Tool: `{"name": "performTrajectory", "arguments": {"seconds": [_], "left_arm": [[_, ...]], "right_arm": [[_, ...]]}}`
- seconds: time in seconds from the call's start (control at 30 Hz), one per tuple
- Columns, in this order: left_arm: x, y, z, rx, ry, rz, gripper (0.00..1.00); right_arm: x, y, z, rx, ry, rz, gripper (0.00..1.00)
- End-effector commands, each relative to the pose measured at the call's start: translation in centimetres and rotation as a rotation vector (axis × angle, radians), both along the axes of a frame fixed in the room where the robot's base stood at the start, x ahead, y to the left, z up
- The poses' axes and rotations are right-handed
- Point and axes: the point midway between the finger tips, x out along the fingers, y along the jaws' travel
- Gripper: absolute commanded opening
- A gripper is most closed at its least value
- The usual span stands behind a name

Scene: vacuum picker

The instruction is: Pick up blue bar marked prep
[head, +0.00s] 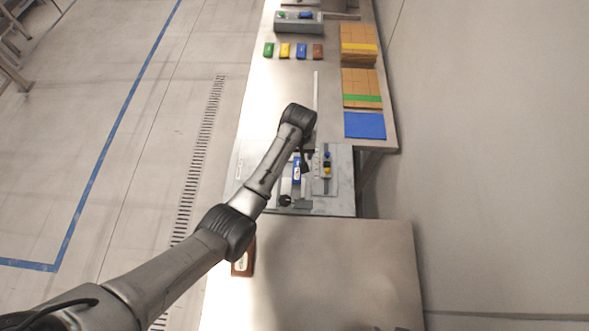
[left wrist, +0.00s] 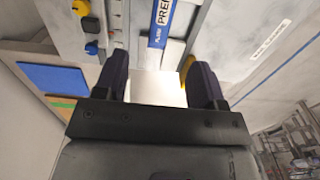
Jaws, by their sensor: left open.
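The blue bar (head: 296,174) has a white label and lies on the grey machine plate, below and slightly left of my left gripper in the head view. In the left wrist view the blue bar (left wrist: 160,28) shows the letters "PRE" and runs off the top edge. My left gripper (head: 306,160) is over the machine, mostly hidden by its own wrist in the head view. In the left wrist view its two dark fingers (left wrist: 158,82) stand apart. The bar's near end is just beyond the gap between them, and a pale block-like surface shows in the gap. My right gripper is not in view.
A control strip (head: 327,168) with blue and yellow knobs is right of the bar. Green, yellow, blue and brown blocks (head: 286,50) lie farther back. Cardboard stacks (head: 360,82) and a blue mat (head: 365,125) are at right. The front table (head: 340,270) is mostly clear.

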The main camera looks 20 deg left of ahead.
Motion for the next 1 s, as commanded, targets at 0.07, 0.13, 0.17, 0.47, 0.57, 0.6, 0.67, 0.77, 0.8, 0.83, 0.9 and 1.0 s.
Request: {"name": "performTrajectory", "arguments": {"seconds": [0.07,0.13,0.17,0.47,0.57,0.6,0.67,0.77,0.8,0.83,0.9,1.0], "left_arm": [[0.0,0.0,-1.7,0.001,0.003,-0.001,0.64],[0.0,0.0,-2.8,0.0,0.002,-0.001,0.64],[0.0,0.0,-3.3,0.0,0.002,-0.001,0.64],[0.0,0.1,-5.8,0.0,-0.001,-0.003,0.64],[0.0,0.1,-6.2,0.0,-0.001,-0.003,0.64],[0.0,0.1,-6.5,0.0,0.0,-0.003,0.64],[0.1,0.2,-7.3,0.001,0.0,-0.003,0.64],[0.1,0.3,-8.8,0.001,0.001,-0.003,0.64],[0.2,0.4,-9.3,0.001,0.001,-0.003,0.64],[0.2,0.3,-9.6,0.0,0.0,-0.003,0.64],[0.2,0.3,-10.3,0.0,0.0,-0.004,0.64],[0.2,0.3,-10.9,0.0,-0.001,-0.004,0.64]], "right_arm": [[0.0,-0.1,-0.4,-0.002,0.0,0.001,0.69],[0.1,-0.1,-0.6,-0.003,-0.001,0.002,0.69],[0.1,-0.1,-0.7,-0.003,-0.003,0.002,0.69],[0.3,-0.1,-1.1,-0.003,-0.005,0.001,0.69],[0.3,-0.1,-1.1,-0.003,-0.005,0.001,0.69],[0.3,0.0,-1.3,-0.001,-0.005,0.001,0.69],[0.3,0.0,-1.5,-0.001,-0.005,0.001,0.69],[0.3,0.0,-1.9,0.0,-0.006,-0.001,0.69],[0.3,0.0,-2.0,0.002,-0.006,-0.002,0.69],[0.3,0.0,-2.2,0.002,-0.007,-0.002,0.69],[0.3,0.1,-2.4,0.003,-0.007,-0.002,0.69],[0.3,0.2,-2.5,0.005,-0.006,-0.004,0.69]]}}
